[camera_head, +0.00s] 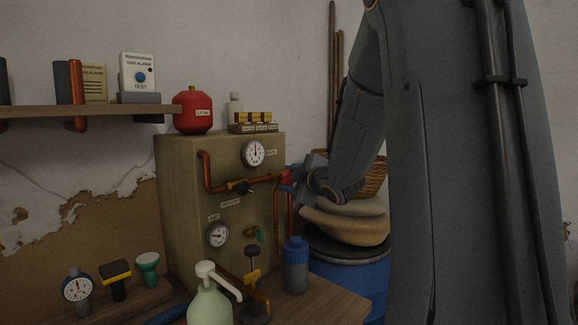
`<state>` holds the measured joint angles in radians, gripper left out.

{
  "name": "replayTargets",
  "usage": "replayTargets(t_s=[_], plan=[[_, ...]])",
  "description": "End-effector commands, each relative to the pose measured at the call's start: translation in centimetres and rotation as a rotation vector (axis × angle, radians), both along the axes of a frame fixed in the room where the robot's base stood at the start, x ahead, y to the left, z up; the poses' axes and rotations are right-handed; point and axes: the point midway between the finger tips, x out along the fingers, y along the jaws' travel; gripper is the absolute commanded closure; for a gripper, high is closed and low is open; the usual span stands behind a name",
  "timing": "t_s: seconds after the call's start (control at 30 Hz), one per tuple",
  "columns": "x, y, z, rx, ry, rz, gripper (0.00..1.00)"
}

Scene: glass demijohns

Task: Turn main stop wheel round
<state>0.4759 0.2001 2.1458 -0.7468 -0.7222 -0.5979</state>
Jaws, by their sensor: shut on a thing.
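A copper pipe (213,184) runs across the front of the beige cabinet (179,185), below a round dial with a label that seems to read MAIN. At the pipe's right end is a small red wheel (285,177), which I take for the main stop wheel. My gripper (291,178) reaches in from the right and is shut on this wheel. My arm and gripper hide part of the wheel, and the fingertips are small and hard to make out.
A red tank (193,111) and small bottle (235,108) stand on the cabinet. Below are a lower dial (217,234), a blue-capped bottle (295,267) and a pale pump bottle (210,303). Sacks (345,222) on a blue drum (349,283) lie close under my arm.

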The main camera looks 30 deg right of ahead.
Motion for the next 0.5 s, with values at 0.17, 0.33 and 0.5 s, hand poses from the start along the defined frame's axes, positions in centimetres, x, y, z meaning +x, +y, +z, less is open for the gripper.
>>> replayTargets(t_s=[0.17, 0.33, 0.5], plan=[[-0.25, -0.34, 0.29, 0.126, 0.052, -0.007, 0.83], [-0.24, -0.34, 0.24, 0.233, 0.091, -0.007, 0.83], [-0.24, -0.31, 0.07, 0.322, 0.124, -0.007, 0.83]])
